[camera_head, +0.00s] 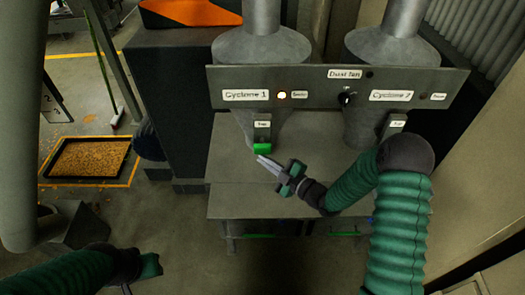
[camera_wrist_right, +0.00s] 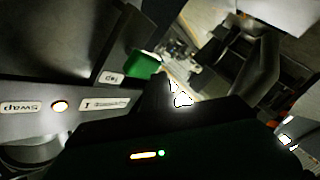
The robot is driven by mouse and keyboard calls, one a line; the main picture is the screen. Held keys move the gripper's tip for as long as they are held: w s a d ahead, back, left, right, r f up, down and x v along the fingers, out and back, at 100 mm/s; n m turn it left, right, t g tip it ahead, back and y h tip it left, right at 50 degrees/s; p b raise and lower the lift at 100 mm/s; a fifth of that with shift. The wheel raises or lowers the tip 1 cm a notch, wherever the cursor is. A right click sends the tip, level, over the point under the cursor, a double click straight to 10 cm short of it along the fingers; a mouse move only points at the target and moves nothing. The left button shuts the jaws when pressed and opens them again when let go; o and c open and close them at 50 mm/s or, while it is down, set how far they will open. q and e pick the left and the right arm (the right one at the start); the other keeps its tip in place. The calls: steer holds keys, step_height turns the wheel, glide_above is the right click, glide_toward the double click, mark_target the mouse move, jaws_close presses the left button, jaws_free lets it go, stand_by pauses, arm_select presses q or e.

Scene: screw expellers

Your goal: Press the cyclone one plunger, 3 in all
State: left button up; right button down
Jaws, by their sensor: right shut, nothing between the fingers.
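The cyclone one plunger is a green block (camera_head: 262,147) below the small plate under the Cyclone 1 label. It also shows in the right wrist view (camera_wrist_right: 146,65). My right gripper (camera_head: 261,160) is shut and empty, its tips just below the green block. I cannot tell whether they touch it. The lamp (camera_head: 281,95) beside the Cyclone 1 label is lit and also glows in the wrist view (camera_wrist_right: 60,106). My left gripper (camera_head: 142,278) is low at the left, far from the panel, and its fingers are not clear.
The grey panel (camera_head: 330,78) spans both cyclones, with a black knob (camera_head: 346,98) under the Dust fan label. The Cyclone 2 lamp (camera_head: 424,97) looks unlit. A grey bench (camera_head: 260,205) lies below. A tray of grains (camera_head: 60,172) sits on the floor at left.

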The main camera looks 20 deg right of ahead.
mark_target(262, 151)
steer(key=shift+w, duration=0.1)
steer(key=shift+w+d, duration=0.1)
steer(key=shift+w, duration=0.15)
steer(key=shift+r, duration=0.1)
steer(key=shift+w+d+b, duration=0.2)
steer(key=shift+w+b, duration=0.15)
steer(key=shift+w, duration=0.25)
steer(key=shift+w+d+b, duration=0.15)
steer(key=shift+w+b, duration=0.2)
steer(key=shift+w, duration=0.2)
stand_by(1.1)
steer(key=shift+s, duration=0.15)
steer(key=s, duration=0.1)
steer(key=s+a, duration=0.1)
steer(key=shift+s, duration=0.35)
stand_by(0.4)
